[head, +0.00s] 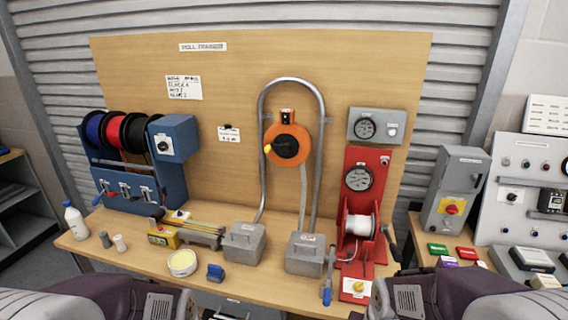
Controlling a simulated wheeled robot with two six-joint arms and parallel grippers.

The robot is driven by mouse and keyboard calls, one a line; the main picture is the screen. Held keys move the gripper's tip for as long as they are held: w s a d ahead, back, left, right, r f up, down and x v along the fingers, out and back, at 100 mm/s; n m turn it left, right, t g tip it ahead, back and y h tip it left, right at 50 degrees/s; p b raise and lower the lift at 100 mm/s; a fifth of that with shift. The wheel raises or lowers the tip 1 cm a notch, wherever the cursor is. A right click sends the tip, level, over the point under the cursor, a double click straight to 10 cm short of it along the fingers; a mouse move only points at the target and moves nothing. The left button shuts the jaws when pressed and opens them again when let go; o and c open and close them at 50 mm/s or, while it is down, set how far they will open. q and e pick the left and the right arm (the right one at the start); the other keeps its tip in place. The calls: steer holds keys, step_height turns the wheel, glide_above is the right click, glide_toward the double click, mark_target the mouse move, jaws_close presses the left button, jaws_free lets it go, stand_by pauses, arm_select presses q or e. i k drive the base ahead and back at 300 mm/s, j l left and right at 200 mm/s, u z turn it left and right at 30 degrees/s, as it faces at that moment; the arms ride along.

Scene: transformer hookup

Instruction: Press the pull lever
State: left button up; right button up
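No label that I can read names the pull lever. On the right of the bench a red winch stand (353,210) carries a round gauge (358,179), a pale spool (361,225) and a dark crank handle (390,243) on its right side. A thin upright lever (365,262) stands at its foot, above a white plate with a yellow knob (358,287). Parts of both my arms show along the bottom edge. Neither gripper's fingertips are in view.
An orange reel (287,145) hangs inside a bent grey conduit (292,82) ending at two grey boxes (243,243). A blue rack (130,180) holds wire spools.

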mark_target(385, 228)
steer(key=k+u, duration=0.1)
steer(key=u, duration=0.25)
steer(key=k+u, duration=0.1)
steer(key=u, duration=0.25)
steer(key=k+j+u, duration=0.1)
steer(key=u, duration=0.25)
